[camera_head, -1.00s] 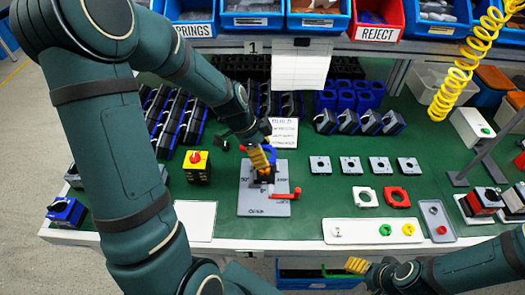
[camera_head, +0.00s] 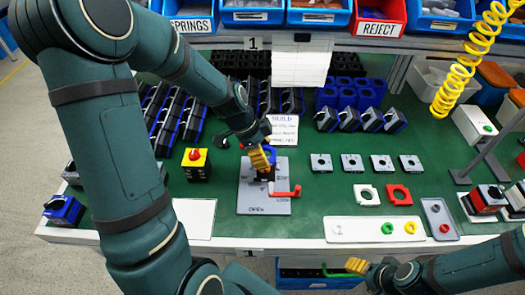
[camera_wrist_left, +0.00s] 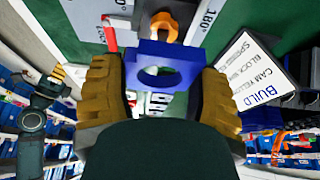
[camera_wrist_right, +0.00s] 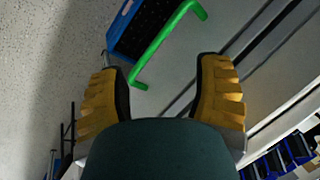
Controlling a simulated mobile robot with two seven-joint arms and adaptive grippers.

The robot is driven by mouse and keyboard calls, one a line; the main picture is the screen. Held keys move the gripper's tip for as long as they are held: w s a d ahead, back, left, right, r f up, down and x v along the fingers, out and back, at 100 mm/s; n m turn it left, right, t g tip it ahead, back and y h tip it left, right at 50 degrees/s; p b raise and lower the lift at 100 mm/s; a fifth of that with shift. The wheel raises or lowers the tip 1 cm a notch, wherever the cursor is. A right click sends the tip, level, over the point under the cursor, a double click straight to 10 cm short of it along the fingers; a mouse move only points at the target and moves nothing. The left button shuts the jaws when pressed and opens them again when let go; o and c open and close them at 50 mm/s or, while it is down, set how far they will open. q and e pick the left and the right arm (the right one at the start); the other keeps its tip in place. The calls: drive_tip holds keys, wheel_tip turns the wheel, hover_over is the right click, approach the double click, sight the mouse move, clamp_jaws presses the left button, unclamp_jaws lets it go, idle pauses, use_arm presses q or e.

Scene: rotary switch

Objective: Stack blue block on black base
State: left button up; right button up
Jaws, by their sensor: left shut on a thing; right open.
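My left gripper (camera_head: 262,158) is shut on the blue block (camera_wrist_left: 165,62), a flat square piece with a round hole. In the left wrist view the block sits between the yellow finger pads. In the head view only a sliver of the blue block (camera_head: 270,151) shows. My left gripper is over the grey fixture plate (camera_head: 262,207), which has a red handle (camera_head: 287,192). A dark piece (camera_head: 267,174), perhaps the black base, shows just below the fingers. Whether the block touches it is hidden. My right gripper (camera_wrist_right: 163,88) is open and empty, in front of the table edge.
A yellow-and-black block with a red button (camera_head: 196,163) stands left of the plate. A white sign (camera_head: 283,130) stands behind it. Several grey square pieces (camera_head: 352,163) lie to the right. A white tray (camera_head: 350,230) holds coloured rings.

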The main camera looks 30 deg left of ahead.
use_arm(q)
drive_tip(key=shift+f+b, duration=0.9)
drive_tip(key=shift+f, duration=0.25)
drive_tip(key=o, duration=1.1)
drive_tip(key=v, duration=1.2)
drive_tip(key=shift+d, duration=0.1)
